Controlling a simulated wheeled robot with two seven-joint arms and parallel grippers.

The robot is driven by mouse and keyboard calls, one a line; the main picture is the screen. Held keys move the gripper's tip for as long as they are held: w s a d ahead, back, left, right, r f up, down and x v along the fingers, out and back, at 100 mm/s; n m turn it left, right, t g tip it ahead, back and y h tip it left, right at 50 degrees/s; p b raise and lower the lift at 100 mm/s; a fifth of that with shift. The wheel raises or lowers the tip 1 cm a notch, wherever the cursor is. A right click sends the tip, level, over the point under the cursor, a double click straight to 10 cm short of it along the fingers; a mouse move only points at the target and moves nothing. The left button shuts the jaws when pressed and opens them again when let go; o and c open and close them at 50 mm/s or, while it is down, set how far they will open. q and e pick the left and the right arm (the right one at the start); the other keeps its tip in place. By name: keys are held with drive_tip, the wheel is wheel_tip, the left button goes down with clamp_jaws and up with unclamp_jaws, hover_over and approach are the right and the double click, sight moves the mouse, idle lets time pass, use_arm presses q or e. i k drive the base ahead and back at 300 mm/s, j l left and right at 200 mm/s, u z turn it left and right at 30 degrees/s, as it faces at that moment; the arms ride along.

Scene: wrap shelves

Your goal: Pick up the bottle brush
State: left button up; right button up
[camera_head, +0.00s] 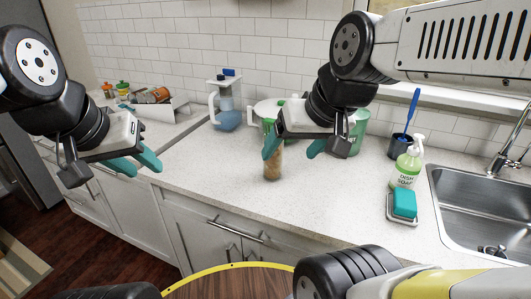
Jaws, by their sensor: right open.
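The bottle brush (412,107) has a blue handle that sticks up from a dark cup (398,147) against the back wall, left of the sink; its lower end is hidden in the cup. My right gripper (291,150) is open, with teal fingers apart, over the middle of the counter. It is well to the left of the brush and touches nothing that I can make out. My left gripper (149,170) is open and empty near the counter's front edge at the left, far from the brush.
A dish soap bottle (406,169) and a teal sponge (404,204) on a tray stand in front of the cup. A jar (272,165) is behind my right gripper. The front counter is clear.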

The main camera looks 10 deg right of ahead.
sight(415, 100)
drive_tip(key=z, duration=1.6)
drive_tip(key=i+z, duration=0.15)
drive_tip(key=z, duration=0.25)
drive_tip(key=i+l+z, duration=0.1)
drive_tip(key=z, duration=0.25)
drive_tip(key=i+j, duration=0.05)
drive_tip(key=i, duration=0.05)
